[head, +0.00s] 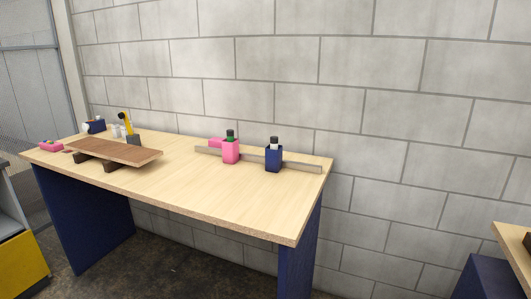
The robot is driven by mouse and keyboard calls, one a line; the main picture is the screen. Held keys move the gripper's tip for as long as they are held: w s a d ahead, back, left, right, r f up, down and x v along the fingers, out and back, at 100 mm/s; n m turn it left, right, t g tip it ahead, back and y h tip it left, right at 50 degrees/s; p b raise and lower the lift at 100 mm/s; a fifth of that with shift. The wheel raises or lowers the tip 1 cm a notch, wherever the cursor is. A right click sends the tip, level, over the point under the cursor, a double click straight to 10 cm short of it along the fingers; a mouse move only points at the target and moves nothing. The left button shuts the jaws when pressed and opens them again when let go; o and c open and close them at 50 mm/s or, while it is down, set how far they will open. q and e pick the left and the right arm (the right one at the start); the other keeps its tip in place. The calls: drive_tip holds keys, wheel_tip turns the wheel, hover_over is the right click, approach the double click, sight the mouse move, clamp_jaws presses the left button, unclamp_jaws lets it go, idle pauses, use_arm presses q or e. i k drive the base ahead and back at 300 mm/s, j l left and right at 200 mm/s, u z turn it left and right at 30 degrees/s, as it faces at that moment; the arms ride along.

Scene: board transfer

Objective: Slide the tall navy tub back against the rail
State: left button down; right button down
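The tall navy tub (273,160) stands upright near the right end of the table, with a dark-capped bottle (274,141) in it. The low grey-brown rail (303,167) runs along the back of the table behind it. The tub hides part of the rail; I cannot tell whether there is a gap between them. A tall pink tub (231,152) holding a green bottle with a dark cap (230,135) stands to its left, also in front of the rail. Neither of my grippers is in view.
A brown board (125,148) rests on dark supports on the left half of the wooden table (210,188). A low pink tub (51,146), a low navy tub (95,126) and a yellow object (128,124) are around it. The front right tabletop is clear.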

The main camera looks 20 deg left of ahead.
sight(273, 158)
drive_tip(key=i+j, duration=0.15)
drive_tip(key=j, duration=0.65)
drive_tip(key=i+j+z, duration=0.15)
drive_tip(key=j, duration=1.4)
drive_tip(key=i+j+z, duration=0.1)
drive_tip(key=j, duration=0.7)
drive_tip(key=i, duration=0.05)
